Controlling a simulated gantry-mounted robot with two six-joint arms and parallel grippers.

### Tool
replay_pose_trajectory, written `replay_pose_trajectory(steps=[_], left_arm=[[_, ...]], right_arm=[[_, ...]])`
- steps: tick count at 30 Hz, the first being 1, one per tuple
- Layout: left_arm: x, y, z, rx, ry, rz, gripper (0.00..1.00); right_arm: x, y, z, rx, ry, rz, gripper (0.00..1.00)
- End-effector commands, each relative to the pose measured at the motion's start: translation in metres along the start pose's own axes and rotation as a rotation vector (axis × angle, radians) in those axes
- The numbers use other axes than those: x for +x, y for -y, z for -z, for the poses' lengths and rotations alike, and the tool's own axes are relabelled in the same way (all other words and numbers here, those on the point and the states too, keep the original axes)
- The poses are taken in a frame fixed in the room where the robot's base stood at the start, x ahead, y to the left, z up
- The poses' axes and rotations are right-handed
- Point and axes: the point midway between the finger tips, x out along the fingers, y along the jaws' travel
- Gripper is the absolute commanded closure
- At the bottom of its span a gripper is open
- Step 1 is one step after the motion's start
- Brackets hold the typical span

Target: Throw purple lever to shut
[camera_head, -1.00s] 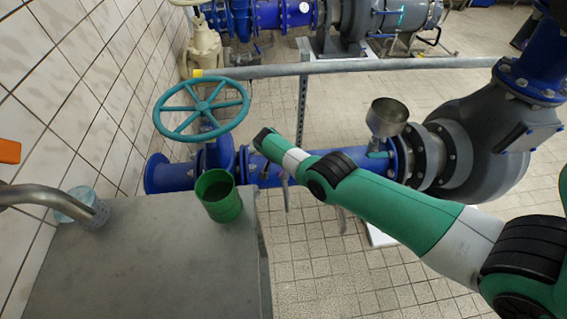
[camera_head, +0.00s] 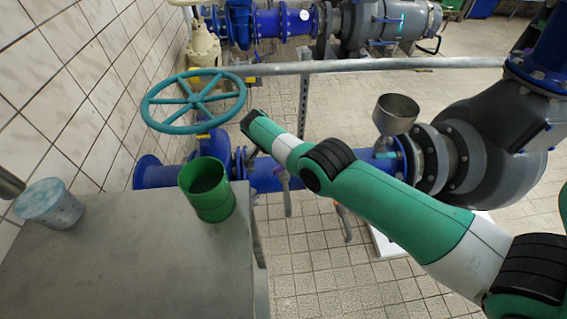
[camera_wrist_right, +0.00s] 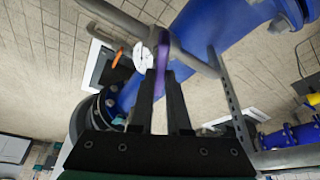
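The purple lever (camera_wrist_right: 163,52) is in the right wrist view as a narrow strip that passes up between and beyond the two black fingers of my right gripper (camera_wrist_right: 162,78). The fingers stand close on either side of it, and whether both press on it is not clear. The lever's far part lies near the blue pipe. In the head view the green end of my right arm reaches in from the right to the blue pipe (camera_head: 270,176), and it hides the lever. My left gripper is not in view.
A teal handwheel (camera_head: 193,101) stands left of my arm. A green cup (camera_head: 207,190) and a pale blue bucket (camera_head: 47,204) stand on the grey cabinet (camera_head: 130,270). A metal funnel (camera_head: 395,115) stands behind my arm. A grey rail (camera_head: 370,65) crosses behind.

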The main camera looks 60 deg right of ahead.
Motion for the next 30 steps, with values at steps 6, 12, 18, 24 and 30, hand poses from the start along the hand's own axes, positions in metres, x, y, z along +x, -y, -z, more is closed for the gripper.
replay_pose_trajectory(steps=[6, 12, 18, 24, 30], left_arm=[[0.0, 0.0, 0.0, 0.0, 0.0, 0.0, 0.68], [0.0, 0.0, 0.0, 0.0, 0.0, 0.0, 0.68], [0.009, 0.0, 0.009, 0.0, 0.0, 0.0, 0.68], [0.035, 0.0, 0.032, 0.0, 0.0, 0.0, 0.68], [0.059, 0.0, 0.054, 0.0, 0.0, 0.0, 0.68]], right_arm=[[0.001, 0.0, 0.0, -0.001, 0.001, 0.0, 0.55], [0.0, 0.0, 0.0, -0.001, 0.001, 0.0, 0.55], [-0.015, 0.0, 0.002, -0.002, 0.001, 0.001, 0.55], [-0.058, 0.0, 0.003, -0.002, 0.001, 0.002, 0.55], [-0.103, 0.0, 0.003, -0.002, 0.001, 0.002, 0.55]])
